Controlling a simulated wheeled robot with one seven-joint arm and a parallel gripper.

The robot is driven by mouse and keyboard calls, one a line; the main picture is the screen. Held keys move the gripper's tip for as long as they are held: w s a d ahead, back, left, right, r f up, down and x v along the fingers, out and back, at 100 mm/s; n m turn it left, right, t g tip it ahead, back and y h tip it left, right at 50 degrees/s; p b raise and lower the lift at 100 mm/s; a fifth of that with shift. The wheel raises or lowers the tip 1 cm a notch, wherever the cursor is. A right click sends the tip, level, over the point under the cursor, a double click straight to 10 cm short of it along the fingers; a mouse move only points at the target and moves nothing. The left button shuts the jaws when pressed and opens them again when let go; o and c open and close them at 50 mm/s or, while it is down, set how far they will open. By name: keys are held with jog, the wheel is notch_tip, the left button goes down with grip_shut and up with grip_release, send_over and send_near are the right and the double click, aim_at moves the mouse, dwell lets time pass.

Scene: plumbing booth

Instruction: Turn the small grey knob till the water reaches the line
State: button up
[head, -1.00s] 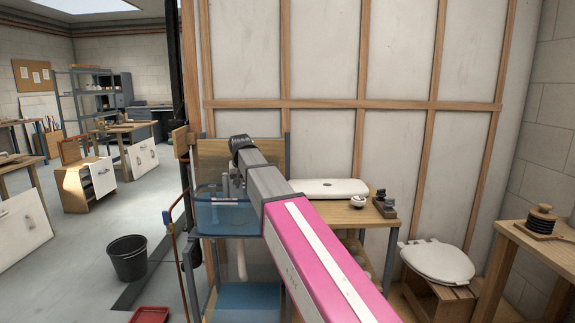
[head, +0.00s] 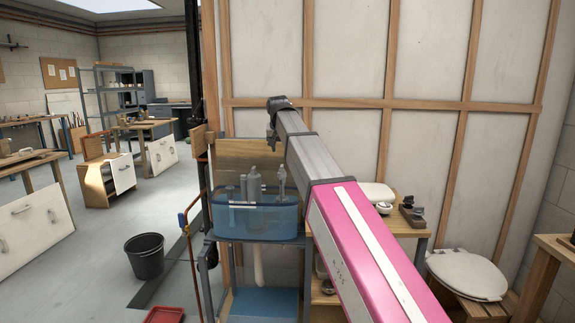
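A clear blue water tank (head: 230,222) stands on a grey frame against a wooden board. Several grey fittings (head: 254,186) stand upright in it, including a slim one (head: 281,182) at the right. I cannot tell which part is the small grey knob. A short pale horizontal bar (head: 242,205) shows at the tank's front; I cannot tell whether it is the line. The water level is unclear. My gripper (head: 271,142) hangs at the arm's far end, above the tank in the picture and apart from the fittings. It is too small and dark to tell open from shut.
A copper pipe (head: 188,250) runs down left of the tank. A blue bin or tray (head: 262,303) sits below it. A workbench (head: 402,228) and a toilet seat (head: 466,275) stand at the right. A black bucket (head: 145,257) and red tray (head: 164,315) are on the floor at left.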

aim_at(282, 166)
jog(key=x, duration=0.5)
jog(key=w+x, duration=0.1)
jog(key=x, duration=0.4)
jog(key=shift+w+d+f, duration=0.1)
jog(key=shift+w, duration=0.15)
jog(key=c, duration=0.7)
